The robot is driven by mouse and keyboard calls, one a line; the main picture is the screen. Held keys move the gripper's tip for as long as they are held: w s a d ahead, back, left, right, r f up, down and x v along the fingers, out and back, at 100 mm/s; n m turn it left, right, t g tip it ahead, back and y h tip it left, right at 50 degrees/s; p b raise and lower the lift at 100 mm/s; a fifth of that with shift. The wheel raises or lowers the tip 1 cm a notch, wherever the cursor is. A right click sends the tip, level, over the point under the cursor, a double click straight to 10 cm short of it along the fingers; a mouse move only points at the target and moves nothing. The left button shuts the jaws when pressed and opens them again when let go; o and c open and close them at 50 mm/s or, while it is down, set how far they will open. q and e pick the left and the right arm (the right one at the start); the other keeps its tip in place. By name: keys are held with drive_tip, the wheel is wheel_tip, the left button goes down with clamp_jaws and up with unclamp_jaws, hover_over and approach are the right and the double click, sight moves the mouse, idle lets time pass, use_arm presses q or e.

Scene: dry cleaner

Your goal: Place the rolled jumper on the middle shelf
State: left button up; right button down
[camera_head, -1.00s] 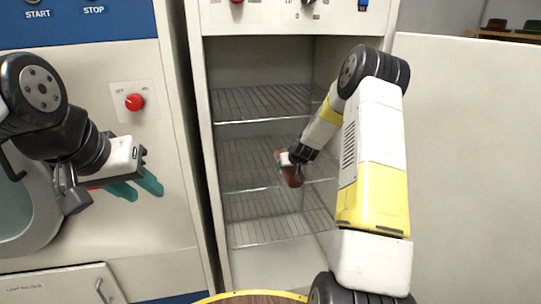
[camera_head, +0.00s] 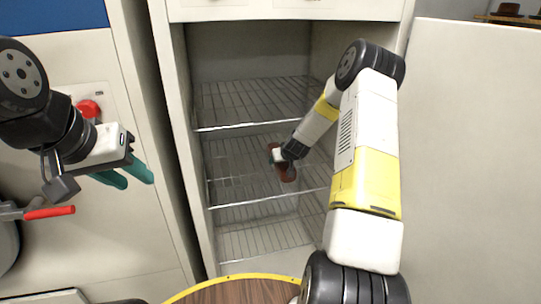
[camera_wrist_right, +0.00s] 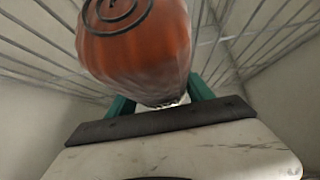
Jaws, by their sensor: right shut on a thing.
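The rolled jumper (camera_head: 288,172) is a small orange-red roll, seen inside the open cabinet. In the right wrist view the jumper (camera_wrist_right: 135,50) shows its spiral end and lies between the teal fingers. My right gripper (camera_head: 281,160) is shut on it. The roll appears over the middle shelf (camera_head: 235,165), a wire rack; I cannot tell whether it touches the wires. My left gripper (camera_head: 138,183) is outside the cabinet, at the left, with its two teal fingers apart and nothing between them.
An upper wire shelf (camera_head: 250,100) is above the roll and a lower one (camera_head: 265,240) below. Cabinet side walls close in the space. A round wooden table (camera_head: 235,291) stands in front. A machine with a red knob (camera_head: 88,109) is at the left.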

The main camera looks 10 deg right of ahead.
sight(281, 169)
drive_tip(key=shift+f, duration=0.65)
drive_tip(key=shift+f, duration=0.1)
drive_tip(key=shift+c, duration=2)
unclamp_jaws()
drive_tip(key=shift+f, duration=0.1)
drive_tip(key=shift+s+r, duration=0.2)
drive_tip(key=shift+r, duration=0.25)
drive_tip(key=v, duration=1.1)
drive_tip(key=shift+s+r, duration=0.1)
drive_tip(key=shift+s, duration=0.1)
